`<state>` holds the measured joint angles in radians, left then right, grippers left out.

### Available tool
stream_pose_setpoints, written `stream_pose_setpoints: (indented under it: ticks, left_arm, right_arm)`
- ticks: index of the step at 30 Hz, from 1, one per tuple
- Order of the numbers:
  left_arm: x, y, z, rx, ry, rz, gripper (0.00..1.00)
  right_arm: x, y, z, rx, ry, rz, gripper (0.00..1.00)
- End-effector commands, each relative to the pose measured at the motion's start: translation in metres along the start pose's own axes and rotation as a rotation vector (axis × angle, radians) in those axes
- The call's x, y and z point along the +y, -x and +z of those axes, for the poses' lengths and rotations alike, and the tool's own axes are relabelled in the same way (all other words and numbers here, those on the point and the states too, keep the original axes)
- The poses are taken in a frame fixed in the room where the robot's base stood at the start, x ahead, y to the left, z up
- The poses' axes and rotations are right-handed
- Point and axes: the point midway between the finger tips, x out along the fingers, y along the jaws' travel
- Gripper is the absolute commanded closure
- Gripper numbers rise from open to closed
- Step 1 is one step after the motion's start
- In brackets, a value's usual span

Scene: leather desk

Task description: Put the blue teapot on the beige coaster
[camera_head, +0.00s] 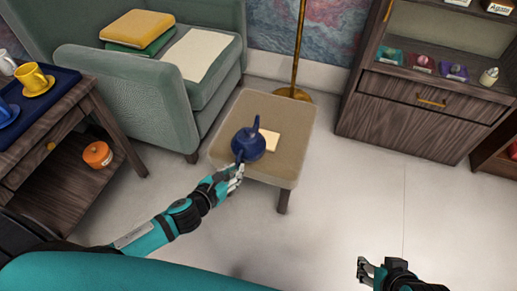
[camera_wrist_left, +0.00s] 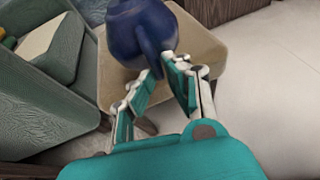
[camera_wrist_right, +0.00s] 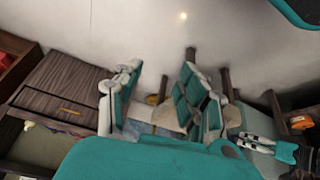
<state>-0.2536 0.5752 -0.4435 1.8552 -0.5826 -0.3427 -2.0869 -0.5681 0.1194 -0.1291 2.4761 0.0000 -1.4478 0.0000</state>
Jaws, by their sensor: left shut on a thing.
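The blue teapot (camera_head: 248,146) is over the small beige table (camera_head: 222,146) in the head view, and it also shows in the left wrist view (camera_wrist_left: 140,22). The beige coaster (camera_head: 271,141) lies on that table, just right of the teapot, which hides part of it. I cannot tell whether the teapot touches the table or coaster. My left gripper (camera_head: 238,170) is shut on the teapot's handle, on the near side. It also shows in the left wrist view (camera_wrist_left: 164,72). My right gripper (camera_head: 369,268) is open and empty, low over the floor, away from the table.
A green armchair (camera_head: 130,90) with cushions stands behind and left of the table. A brass lamp pole (camera_head: 298,50) rises behind it. A dark wooden stand (camera_head: 65,115) with a blue tray and cups is at left. A cabinet (camera_head: 405,115) is at right. The floor between is clear.

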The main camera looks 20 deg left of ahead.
Motion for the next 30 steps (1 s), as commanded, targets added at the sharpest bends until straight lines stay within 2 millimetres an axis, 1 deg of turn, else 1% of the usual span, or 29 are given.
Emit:
stream_pose_setpoints:
  ticks: [1, 4, 6, 9, 12, 15, 20, 23, 27, 30]
  left_arm:
    - [0.0, -0.016, 0.007, -0.01, -0.002, 0.0, 1.0]
    - [-0.002, -0.041, 0.015, -0.01, -0.001, -0.001, 1.0]
    - [-0.002, -0.059, 0.02, -0.009, 0.0, 0.001, 1.0]
    - [-0.003, -0.081, 0.026, -0.008, 0.001, 0.0, 1.0]
    - [-0.005, -0.097, 0.031, -0.006, 0.0, -0.001, 1.0]
    - [-0.005, -0.107, 0.034, -0.005, -0.001, 0.0, 1.0]
    - [-0.005, -0.112, 0.034, -0.003, 0.001, 0.0, 1.0]
    - [-0.006, -0.115, 0.027, -0.002, 0.001, -0.001, 1.0]
    - [-0.005, -0.119, 0.015, -0.002, 0.001, 0.0, 1.0]
    - [-0.006, -0.122, 0.008, -0.002, 0.002, -0.001, 1.0]
  right_arm:
    - [-0.001, -0.003, -0.007, 0.037, 0.001, -0.002, 0.6]
    - [-0.004, -0.006, -0.028, 0.135, 0.004, -0.007, 0.6]
    - [-0.006, -0.007, -0.045, 0.217, 0.006, -0.012, 0.6]
    - [-0.009, -0.006, -0.07, 0.337, 0.009, -0.019, 0.6]
    - [-0.012, -0.001, -0.09, 0.437, 0.01, -0.024, 0.6]
    - [-0.014, 0.003, -0.102, 0.501, 0.011, -0.028, 0.6]
    - [-0.015, 0.007, -0.113, 0.557, 0.012, -0.032, 0.6]
    - [-0.018, 0.012, -0.126, 0.632, 0.012, -0.037, 0.6]
    - [-0.022, 0.027, -0.152, 0.798, 0.013, -0.047, 0.6]
    - [-0.025, 0.04, -0.167, 0.904, 0.012, -0.054, 0.6]
